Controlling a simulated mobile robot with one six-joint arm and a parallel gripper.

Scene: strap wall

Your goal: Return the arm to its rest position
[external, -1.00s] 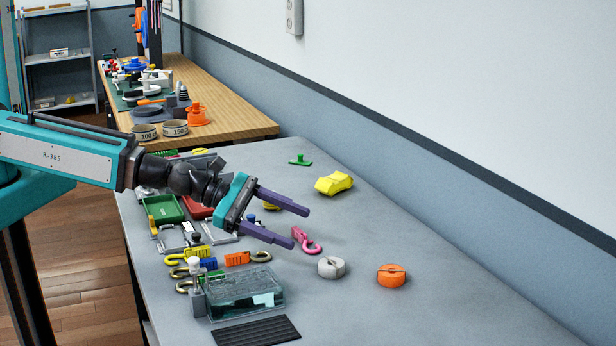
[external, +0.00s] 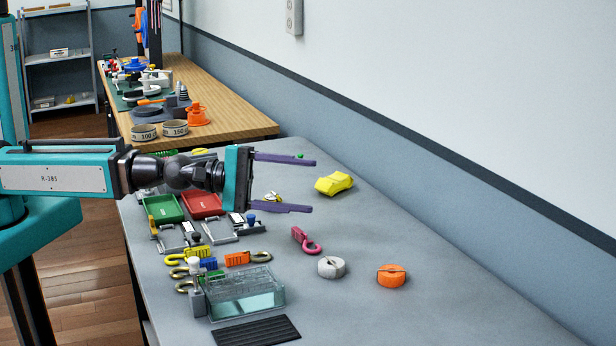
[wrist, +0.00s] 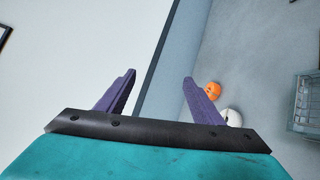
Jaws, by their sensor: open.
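My gripper (external: 314,186) is open and empty, with two purple fingers on a teal palm. In the external view it is held level above the grey table (external: 420,311), pointing right toward the wall. In the wrist view my gripper (wrist: 160,80) shows its fingers spread wide with nothing between them. My arm reaches in from the left.
On the table are an orange disc (external: 391,275), a white disc (external: 331,267), a pink hook (external: 306,241), a clear box (external: 246,293), red (external: 203,204) and green (external: 163,208) trays, and several hooks. The right part of the table is clear. A wooden bench (external: 235,124) with tools stands behind.

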